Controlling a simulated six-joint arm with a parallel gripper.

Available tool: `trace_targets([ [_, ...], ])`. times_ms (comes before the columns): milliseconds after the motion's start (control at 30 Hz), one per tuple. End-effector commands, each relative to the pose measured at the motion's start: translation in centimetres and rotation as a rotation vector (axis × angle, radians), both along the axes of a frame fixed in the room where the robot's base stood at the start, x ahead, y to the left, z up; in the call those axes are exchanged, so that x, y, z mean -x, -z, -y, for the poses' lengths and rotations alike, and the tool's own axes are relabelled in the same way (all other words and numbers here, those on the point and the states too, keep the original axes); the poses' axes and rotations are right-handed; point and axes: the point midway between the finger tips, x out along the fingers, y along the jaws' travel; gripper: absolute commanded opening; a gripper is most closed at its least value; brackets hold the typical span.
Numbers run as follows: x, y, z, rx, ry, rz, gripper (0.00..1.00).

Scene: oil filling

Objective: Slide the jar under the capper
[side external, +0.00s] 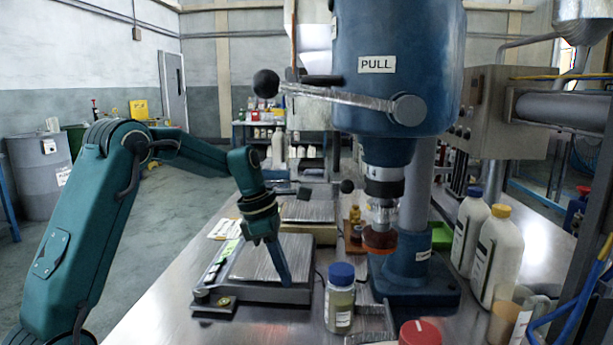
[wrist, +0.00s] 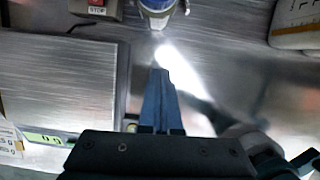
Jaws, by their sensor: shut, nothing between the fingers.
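The jar (side external: 340,311), clear with pale contents and a blue lid, stands upright on the metal table, left of the capper's base. The capper (side external: 395,75) is a large blue press marked PULL, with a lever. Its head ends in a reddish-brown disc (side external: 379,240), right of and above the jar in the picture. My gripper (side external: 285,276) points down over the scale, left of and apart from the jar. Its fingers are together and empty, also in the wrist view (wrist: 160,75). A blue-rimmed object (wrist: 157,9) is cut off at the wrist view's top edge; I cannot tell whether it is the jar.
A scale (side external: 262,292) with a metal plate lies left of the jar. A red-capped container (side external: 420,333) stands at the front. White bottles (side external: 497,255) stand right of the capper. A box marked STOP (wrist: 97,9) lies at the wrist view's top left.

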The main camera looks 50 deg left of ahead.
Motion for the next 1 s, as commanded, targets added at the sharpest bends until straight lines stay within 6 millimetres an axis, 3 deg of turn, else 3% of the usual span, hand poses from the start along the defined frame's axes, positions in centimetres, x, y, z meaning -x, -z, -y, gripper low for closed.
trace_targets([
  [233,0.4,-1.8,-0.4,-0.005,0.023,0.005,0.00],
  [367,0.5,-1.9,-0.3,-0.036,0.174,0.031,0.00],
  [1000,0.0,-2.4,-0.7,-0.376,1.761,0.356,0.00],
])
